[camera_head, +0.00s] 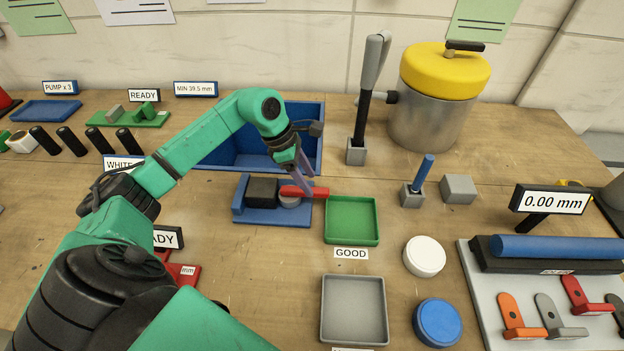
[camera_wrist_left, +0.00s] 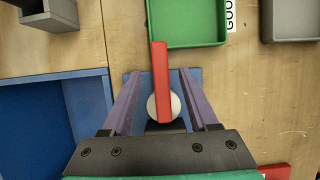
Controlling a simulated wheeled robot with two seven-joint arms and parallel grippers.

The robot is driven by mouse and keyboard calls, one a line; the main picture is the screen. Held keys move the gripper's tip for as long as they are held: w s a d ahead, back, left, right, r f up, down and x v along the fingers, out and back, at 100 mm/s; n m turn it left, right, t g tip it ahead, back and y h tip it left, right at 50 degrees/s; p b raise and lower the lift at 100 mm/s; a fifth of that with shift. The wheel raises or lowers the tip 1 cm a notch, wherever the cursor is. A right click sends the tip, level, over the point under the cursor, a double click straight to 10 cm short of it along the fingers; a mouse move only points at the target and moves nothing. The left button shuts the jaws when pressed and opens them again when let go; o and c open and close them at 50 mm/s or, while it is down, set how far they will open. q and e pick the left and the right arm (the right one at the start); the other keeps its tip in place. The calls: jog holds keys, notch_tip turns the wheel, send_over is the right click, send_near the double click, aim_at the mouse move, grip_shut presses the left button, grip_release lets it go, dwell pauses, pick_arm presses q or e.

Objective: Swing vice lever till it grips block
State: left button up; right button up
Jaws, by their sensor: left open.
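The vice has a blue base (camera_head: 243,215) with a dark block (camera_head: 262,191) on it and stands mid-table. Its red lever (camera_head: 318,192) points right toward the green tray. In the left wrist view the lever (camera_wrist_left: 161,80) runs from a pale round pivot (camera_wrist_left: 153,108) toward the green tray. My left gripper (camera_head: 306,184) is over the vice's lever side. Its purple fingers are open, one on each side of the lever, with gaps on both sides in the left wrist view (camera_wrist_left: 160,76). I cannot tell whether the block touches the jaw. My right gripper is out of view.
A green tray (camera_head: 351,240) lies close right of the vice, with a grey tray (camera_head: 354,340) in front. A blue bin (camera_head: 318,140) stands behind. A grey holder with a blue stick (camera_head: 424,172) and a white disc (camera_head: 424,257) are further right.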

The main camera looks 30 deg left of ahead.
aim_at(315, 189)
pick_arm(q)
jog(key=x, duration=0.2)
jog(key=shift+w+d+f, duration=0.1)
jog(key=shift+w+f, duration=0.05)
jog(key=shift+f, duration=0.2)
jog(key=shift+d+f, duration=0.2)
jog(key=shift+f, duration=0.05)
jog(key=shift+a, duration=0.1)
grip_shut()
dwell(0.8)
